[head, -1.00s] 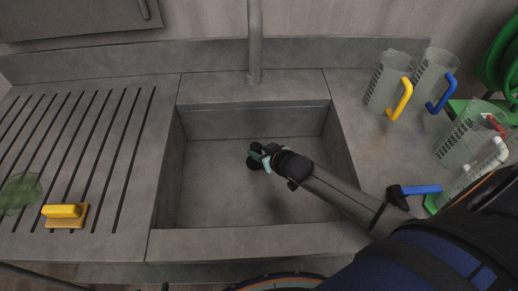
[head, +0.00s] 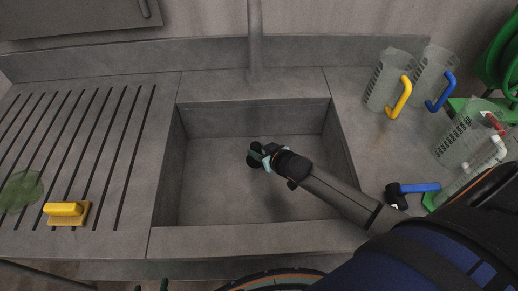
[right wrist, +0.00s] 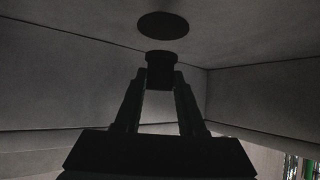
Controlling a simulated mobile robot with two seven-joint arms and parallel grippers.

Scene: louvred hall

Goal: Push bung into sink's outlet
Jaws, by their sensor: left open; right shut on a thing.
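The grey sink (head: 215,195) is in the middle of the head view. My right gripper (head: 262,156) reaches into it from the right and is shut on the dark bung (right wrist: 160,70). In the right wrist view the bung sits between the fingertips (right wrist: 160,85). The outlet (right wrist: 163,25), a dark disc, lies just beyond the bung with a narrow strip between them in the picture. In the head view, bung and outlet merge into dark shapes at the fingertips. My left gripper (head: 151,287) shows only its tips at the bottom edge, open and empty.
A ribbed drainboard (head: 95,150) with a yellow block (head: 66,210) lies left. At right are clear jugs with yellow (head: 400,98) and blue (head: 441,95) handles and a blue-handled hammer (head: 418,188). A grey pipe (head: 255,40) stands behind the sink.

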